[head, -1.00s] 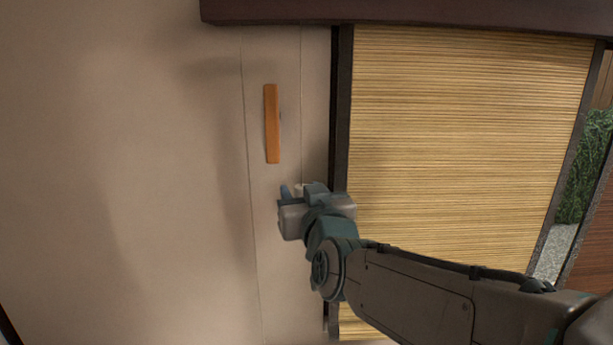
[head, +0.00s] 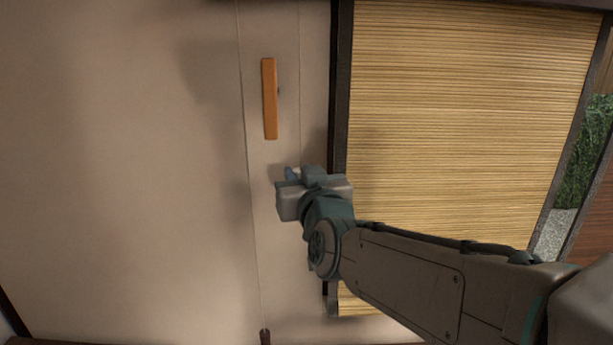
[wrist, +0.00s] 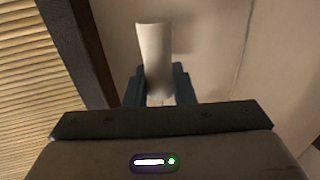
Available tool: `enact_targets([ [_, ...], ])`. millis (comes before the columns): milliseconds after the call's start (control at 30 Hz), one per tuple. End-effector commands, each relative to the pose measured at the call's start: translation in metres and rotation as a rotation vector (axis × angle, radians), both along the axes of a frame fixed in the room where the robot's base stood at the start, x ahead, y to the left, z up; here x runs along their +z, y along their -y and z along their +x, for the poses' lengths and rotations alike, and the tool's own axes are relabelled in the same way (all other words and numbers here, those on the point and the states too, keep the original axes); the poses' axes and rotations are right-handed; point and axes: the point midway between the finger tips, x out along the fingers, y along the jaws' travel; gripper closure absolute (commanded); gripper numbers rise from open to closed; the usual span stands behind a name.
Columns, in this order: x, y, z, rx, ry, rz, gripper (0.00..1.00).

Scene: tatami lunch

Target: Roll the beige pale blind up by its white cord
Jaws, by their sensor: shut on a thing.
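The beige slatted blind (head: 450,120) hangs in a dark frame at the right, with its lower edge near the bottom of the head view. My gripper (head: 302,176) is in front of the wall, just left of the frame and below an orange wooden piece (head: 269,98). In the wrist view my gripper (wrist: 160,82) is shut on a white cylindrical pull (wrist: 153,45), which stands up between the fingers. The pull is hidden in the head view. A thin pale line (head: 299,60), perhaps the cord, runs down the wall above my gripper. The blind's slats (wrist: 35,60) also show at the left of the wrist view.
The dark frame post (head: 340,100) stands close to the right of my gripper. A small dark piece (head: 265,337) is at the bottom of another thin wall line. The plain wall (head: 120,150) at the left is clear. Greenery (head: 583,150) shows beyond the right post.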

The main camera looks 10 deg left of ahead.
Motion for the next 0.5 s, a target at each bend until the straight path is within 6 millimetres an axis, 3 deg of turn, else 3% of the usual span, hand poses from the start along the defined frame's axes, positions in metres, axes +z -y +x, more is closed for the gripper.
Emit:
enact_targets([
  [33,-0.016,0.000,0.000,0.000,-0.004,-0.002,1.00],
  [500,-0.104,0.000,0.000,0.000,-0.006,-0.003,1.00],
])
